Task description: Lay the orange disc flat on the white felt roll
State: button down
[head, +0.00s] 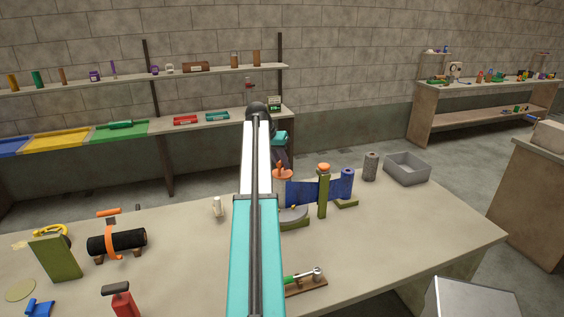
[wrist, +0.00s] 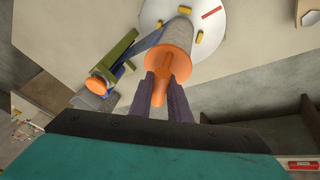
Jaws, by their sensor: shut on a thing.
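My gripper (wrist: 160,88) is shut on the stem of the orange disc (wrist: 172,62). The disc's broad face points away from my fingers, toward the end of a pale, whitish roll (wrist: 179,30), which I take for the white felt roll. The disc overlaps the roll's near end in the wrist view; I cannot tell whether they touch. The roll stands on a round white plate (wrist: 210,42) with yellow blocks. In the head view the orange disc (head: 282,174) shows just right of my arm, below my dark fingers, and my arm hides most of the roll there.
Blue felt (head: 305,192) stretches past a green post (head: 323,198) with an orange cap to a blue roll (head: 347,184). A grey roll (head: 371,166) and a grey bin (head: 407,169) stand farther right. A black roll (head: 117,242) lies left.

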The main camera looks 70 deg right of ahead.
jog(key=c, duration=1.7)
grip_release()
jog(key=shift+o, duration=0.2)
jog(key=b+v, duration=0.3)
jog(key=v, duration=0.9)
